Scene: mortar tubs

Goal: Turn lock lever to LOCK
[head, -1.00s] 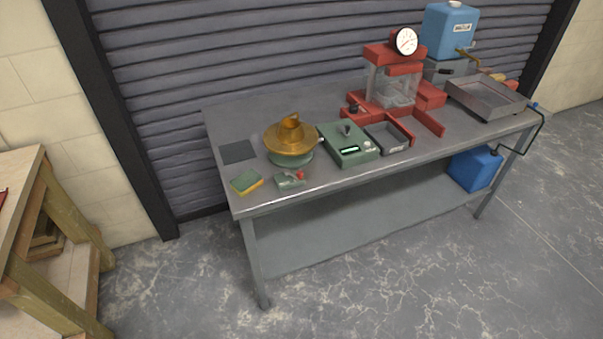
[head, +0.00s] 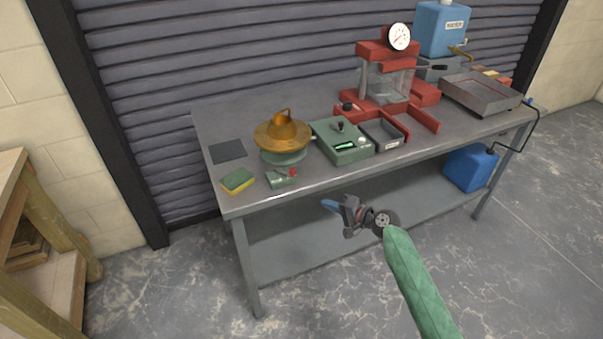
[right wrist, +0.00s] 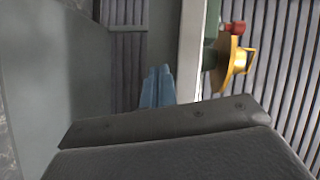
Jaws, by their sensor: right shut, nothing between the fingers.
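A small green block with a red knob (head: 282,178) sits at the table's front edge, left of centre. I cannot tell for sure whether it carries the lock lever, and no LOCK lettering is readable. It also shows in the right wrist view (right wrist: 235,29), partly cut off at the top. The fingers show in the right wrist view (right wrist: 157,86). My left gripper is out of view.
On the grey table (head: 230,120) are a sponge (head: 238,181), a green instrument box (head: 341,141), a small tray (head: 384,136), a red press (head: 388,90), a metal pan (head: 481,93) and a blue tank (head: 443,28). A blue canister (head: 472,168) stands on the lower shelf.

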